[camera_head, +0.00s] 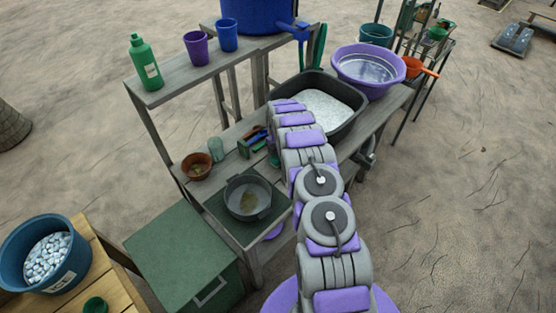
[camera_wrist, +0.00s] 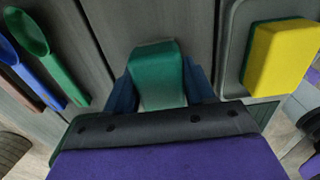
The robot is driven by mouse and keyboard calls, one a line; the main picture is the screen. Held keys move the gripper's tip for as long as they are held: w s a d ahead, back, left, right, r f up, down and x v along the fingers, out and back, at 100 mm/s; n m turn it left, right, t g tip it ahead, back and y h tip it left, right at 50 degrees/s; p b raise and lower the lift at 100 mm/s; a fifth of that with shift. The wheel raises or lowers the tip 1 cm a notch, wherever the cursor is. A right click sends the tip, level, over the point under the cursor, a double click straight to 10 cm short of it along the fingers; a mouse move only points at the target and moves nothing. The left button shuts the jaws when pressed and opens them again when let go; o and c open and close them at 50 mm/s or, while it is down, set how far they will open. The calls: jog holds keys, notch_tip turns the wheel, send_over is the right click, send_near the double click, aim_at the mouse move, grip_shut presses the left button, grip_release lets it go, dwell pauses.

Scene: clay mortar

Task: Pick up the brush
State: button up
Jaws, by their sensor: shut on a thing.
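In the wrist view, my gripper (camera_wrist: 157,90) has its dark blue fingers on both sides of a green block-shaped thing with a paler grey-green lower face. This appears to be the brush (camera_wrist: 155,62); its bristles cannot be made out. The fingers are closed on it, over grey wooden planks. Whether it still touches the planks is unclear. In the head view, my arm covers the gripper and most of what it holds.
A green spoon (camera_wrist: 45,55) and a blue spoon (camera_wrist: 28,65) lie left of the gripper. A yellow-green sponge (camera_wrist: 280,58) lies right, in a grey tray. The head view shows a black basin (camera_head: 350,97), purple tub (camera_head: 365,70), terracotta bowl (camera_head: 196,166) and grey pot (camera_head: 247,197).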

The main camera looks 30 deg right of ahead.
jog(key=shift+d, duration=0.1)
jog(key=c, duration=0.3)
jog(key=shift+c, duration=0.2)
notch_tip(320, 180, up, 10)
jog(key=shift+p, duration=0.9)
